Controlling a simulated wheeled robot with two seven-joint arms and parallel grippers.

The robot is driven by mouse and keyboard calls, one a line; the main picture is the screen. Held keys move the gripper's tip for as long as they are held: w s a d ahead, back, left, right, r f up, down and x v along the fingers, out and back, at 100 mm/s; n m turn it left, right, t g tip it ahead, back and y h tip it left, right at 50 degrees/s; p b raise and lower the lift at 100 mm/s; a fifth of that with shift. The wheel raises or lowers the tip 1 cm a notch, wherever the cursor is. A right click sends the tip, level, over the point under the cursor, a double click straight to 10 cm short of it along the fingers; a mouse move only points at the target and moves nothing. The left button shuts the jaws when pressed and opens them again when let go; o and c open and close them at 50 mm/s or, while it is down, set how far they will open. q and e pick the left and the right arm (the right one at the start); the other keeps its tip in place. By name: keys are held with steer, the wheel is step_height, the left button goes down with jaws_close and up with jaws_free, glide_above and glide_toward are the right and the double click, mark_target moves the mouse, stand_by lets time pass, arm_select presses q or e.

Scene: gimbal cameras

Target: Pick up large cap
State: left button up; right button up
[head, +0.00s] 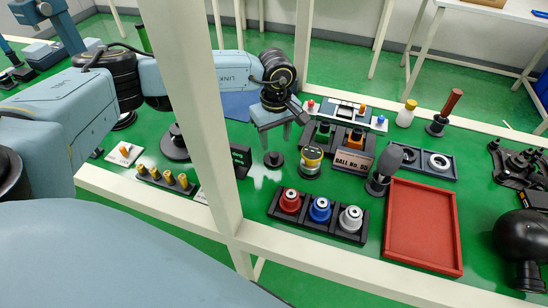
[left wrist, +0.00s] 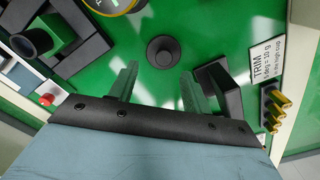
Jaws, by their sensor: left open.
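A small black round cap (head: 273,159) with a raised knob stands on the green tabletop, taken here as the large cap. In the left wrist view the same black cap (left wrist: 163,52) lies beyond the fingertips, roughly centred between them. My left gripper (head: 280,133) is above and just behind the cap in the head view, pointing down. Its two fingers (left wrist: 160,88) are spread in the left wrist view with nothing between them, apart from the cap. My right gripper is not in view.
A yellow-topped round gauge (head: 312,160) stands close to the right of the cap. A black upright block (head: 241,160) is close on its left. A rack of red, blue and silver pieces (head: 320,210) and a red tray (head: 423,225) lie further right. A cream frame post (head: 195,110) rises in front.

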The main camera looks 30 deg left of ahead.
mark_target(274, 154)
arm_select(q)
steer(key=f, duration=0.4)
steer(key=shift+s+a+f, duration=0.1)
steer(key=shift+s+f, duration=0.15)
steer(key=shift+f, duration=0.15)
steer(key=c, duration=1.1)
